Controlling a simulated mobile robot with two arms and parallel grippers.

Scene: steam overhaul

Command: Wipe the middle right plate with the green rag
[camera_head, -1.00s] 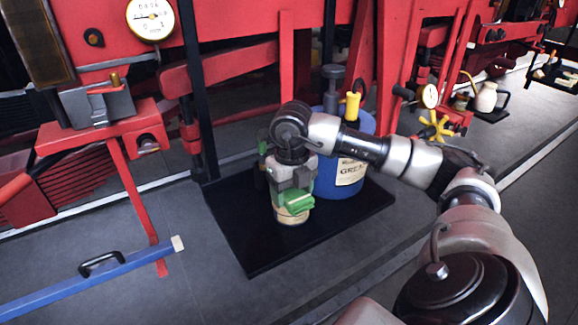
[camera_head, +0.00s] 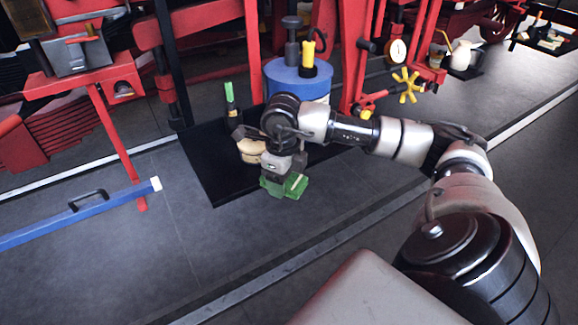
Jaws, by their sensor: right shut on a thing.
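My right gripper (camera_head: 284,180) points down and is shut on the green rag (camera_head: 296,187), a bunched cloth that sticks out on both sides of the fingers. The gripper and rag are in front of the black mat's front edge, over the grey floor; I cannot tell how high above it. My left gripper is not in view. I cannot pick out the middle right plate in this view.
On the black mat (camera_head: 205,180) stand a blue grease drum (camera_head: 283,82), a dark bottle with a green top (camera_head: 230,100) and a tan tin (camera_head: 250,150), partly hidden by my arm. A blue bar (camera_head: 90,212) lies at left. Red machinery (camera_head: 200,35) lines the back.

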